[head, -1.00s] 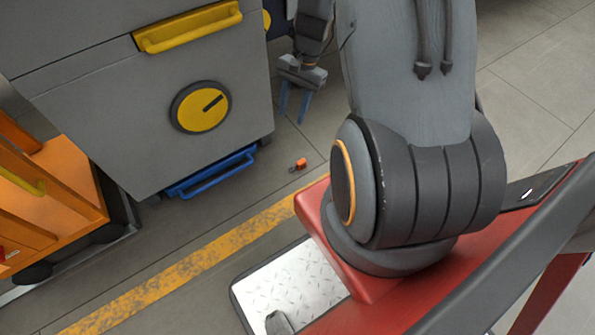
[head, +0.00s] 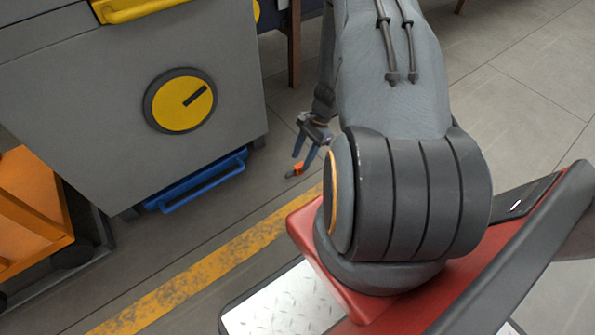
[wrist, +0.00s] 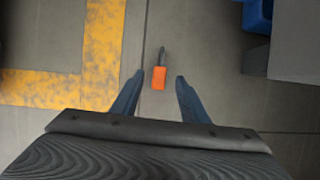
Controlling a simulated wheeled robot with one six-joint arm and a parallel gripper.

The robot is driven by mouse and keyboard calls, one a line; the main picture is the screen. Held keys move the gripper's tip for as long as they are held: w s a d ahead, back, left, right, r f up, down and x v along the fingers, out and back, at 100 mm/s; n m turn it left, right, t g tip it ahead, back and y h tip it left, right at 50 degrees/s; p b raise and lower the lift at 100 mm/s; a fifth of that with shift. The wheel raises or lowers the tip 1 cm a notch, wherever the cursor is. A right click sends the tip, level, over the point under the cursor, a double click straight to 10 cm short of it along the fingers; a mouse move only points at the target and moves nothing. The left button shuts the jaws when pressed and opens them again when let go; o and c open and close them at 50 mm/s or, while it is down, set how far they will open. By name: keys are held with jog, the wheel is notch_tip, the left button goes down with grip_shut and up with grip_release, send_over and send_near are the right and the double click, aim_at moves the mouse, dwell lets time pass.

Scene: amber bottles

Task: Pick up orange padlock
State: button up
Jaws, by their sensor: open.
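The orange padlock (head: 297,170) lies on the grey floor near the cabinet, with its dark shackle to one side. In the wrist view the padlock (wrist: 159,78) lies ahead of the fingertips, roughly centred between them, with its shackle pointing away. My gripper (head: 304,158) is open, its two blue fingers pointing down close to the padlock in the head view. In the wrist view my gripper (wrist: 159,77) shows its fingers spread wide with nothing between them touching the padlock. The exact height of the fingers above the floor is hard to tell.
A grey cabinet (head: 110,130) with a yellow dial and a blue handle (head: 205,180) at its base stands to the left. An orange cart (head: 30,210) is at the far left. A worn yellow line (head: 200,270) crosses the floor. The floor around the padlock is clear.

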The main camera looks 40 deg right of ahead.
aim_at(299, 165)
jog(key=shift+b+x, duration=1.75)
jog(key=shift+x, duration=0.8)
jog(key=shift+d, duration=0.15)
grip_shut()
